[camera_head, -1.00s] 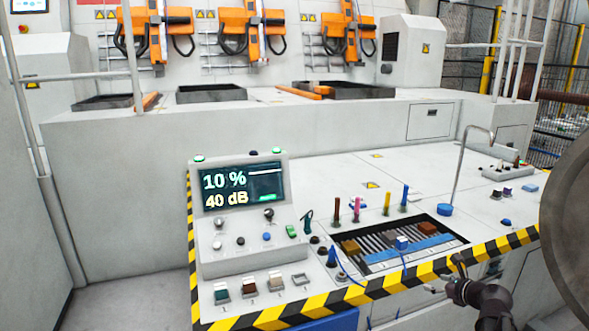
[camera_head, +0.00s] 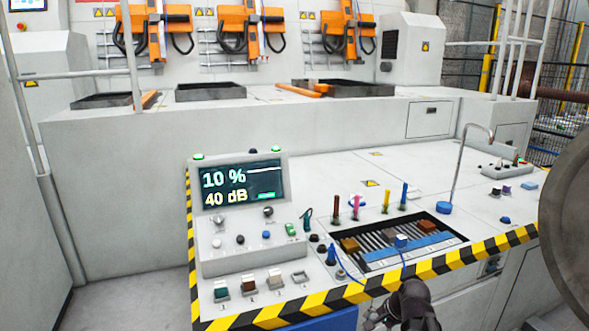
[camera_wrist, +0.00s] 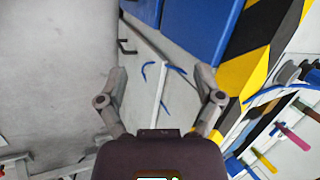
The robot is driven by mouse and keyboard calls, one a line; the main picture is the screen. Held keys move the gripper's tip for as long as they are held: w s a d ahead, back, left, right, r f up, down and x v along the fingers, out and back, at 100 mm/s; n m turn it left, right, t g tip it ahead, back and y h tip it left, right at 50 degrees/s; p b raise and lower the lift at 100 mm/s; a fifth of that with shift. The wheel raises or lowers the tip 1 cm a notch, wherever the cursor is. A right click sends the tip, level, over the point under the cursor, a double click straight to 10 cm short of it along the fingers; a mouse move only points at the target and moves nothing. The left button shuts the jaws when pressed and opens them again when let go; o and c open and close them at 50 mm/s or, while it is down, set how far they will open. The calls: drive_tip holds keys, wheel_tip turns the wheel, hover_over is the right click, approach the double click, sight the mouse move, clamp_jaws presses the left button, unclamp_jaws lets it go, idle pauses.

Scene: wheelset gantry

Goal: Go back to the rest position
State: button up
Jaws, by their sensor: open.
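My gripper (camera_wrist: 160,85) is open and empty in the wrist view, its two fingers spread apart over the floor and the front of the console. In the head view my gripper (camera_head: 372,318) is at the bottom edge, in front of the yellow and black striped edge of the console (camera_head: 330,160), partly cut off. It appears apart from the console's controls. The rest position itself is not marked in either view.
A display panel (camera_head: 240,187) reads 10 % and 40 dB. A recessed tray (camera_head: 447,223) holds several blocks, with coloured handles (camera_head: 386,200) behind it. A bent metal rod (camera_head: 459,165) rises at the right. A large round grey part (camera_head: 568,230) fills the right edge.

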drive_tip(key=s+a+f+n+g+h, duration=0.1)
drive_tip(key=s+a+n+g+h, duration=0.3)
drive_tip(key=s+n, duration=0.55)
wheel_tip(320, 180, up, 17)
drive_tip(key=w+a+n+p, duration=0.1)
drive_tip(key=w+p, duration=0.1)
drive_tip(key=p, duration=1.6)
drive_tip(key=shift+r+t, duration=0.2)
drive_tip(key=shift+t, duration=0.1)
drive_tip(key=shift+a+n, duration=0.15)
drive_tip(key=shift+n, duration=0.1)
idle(1.1)
idle(1.3)
drive_tip(key=c, duration=0.4)
